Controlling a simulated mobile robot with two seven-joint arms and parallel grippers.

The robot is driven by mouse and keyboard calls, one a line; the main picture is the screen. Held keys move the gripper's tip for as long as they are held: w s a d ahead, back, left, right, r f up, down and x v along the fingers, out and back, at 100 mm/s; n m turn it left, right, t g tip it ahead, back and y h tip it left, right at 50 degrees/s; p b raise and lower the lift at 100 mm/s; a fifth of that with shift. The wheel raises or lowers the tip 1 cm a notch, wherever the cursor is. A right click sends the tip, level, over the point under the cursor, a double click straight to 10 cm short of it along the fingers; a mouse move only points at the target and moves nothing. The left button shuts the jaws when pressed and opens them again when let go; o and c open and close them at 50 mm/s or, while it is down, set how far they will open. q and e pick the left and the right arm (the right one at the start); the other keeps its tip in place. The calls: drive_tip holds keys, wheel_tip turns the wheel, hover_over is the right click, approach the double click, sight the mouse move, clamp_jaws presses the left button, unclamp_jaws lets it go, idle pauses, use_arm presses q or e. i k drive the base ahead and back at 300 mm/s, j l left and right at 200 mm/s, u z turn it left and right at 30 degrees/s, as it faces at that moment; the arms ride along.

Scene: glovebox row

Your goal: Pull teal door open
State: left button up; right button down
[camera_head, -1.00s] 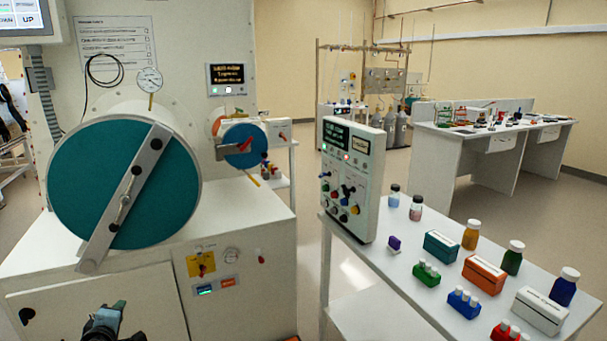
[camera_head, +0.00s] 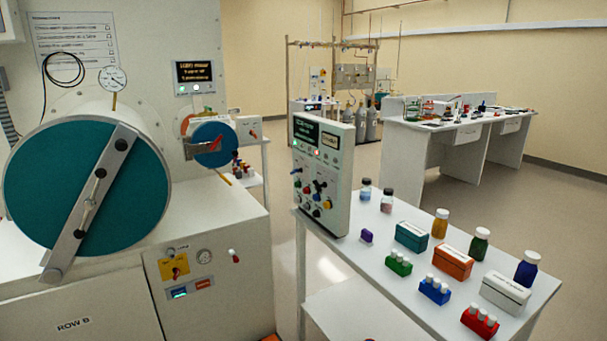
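The large round teal door (camera_head: 125,205) closes the end of a white cylinder on the left of the head view. A grey metal bar (camera_head: 72,232) with dark knobs crosses it diagonally, from upper right to lower left. The door looks shut, flat against the cylinder's rim. Neither of my grippers shows in the head view now.
A smaller blue round door (camera_head: 214,145) with a red handle sits to the right. Below is a white cabinet (camera_head: 215,245) with switches. A control panel (camera_head: 322,172) stands on a white table (camera_head: 385,275) with bottles, boxes and vial racks. Floor shows between cabinet and table.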

sight(47, 181)
drive_tip(key=u, duration=1.3)
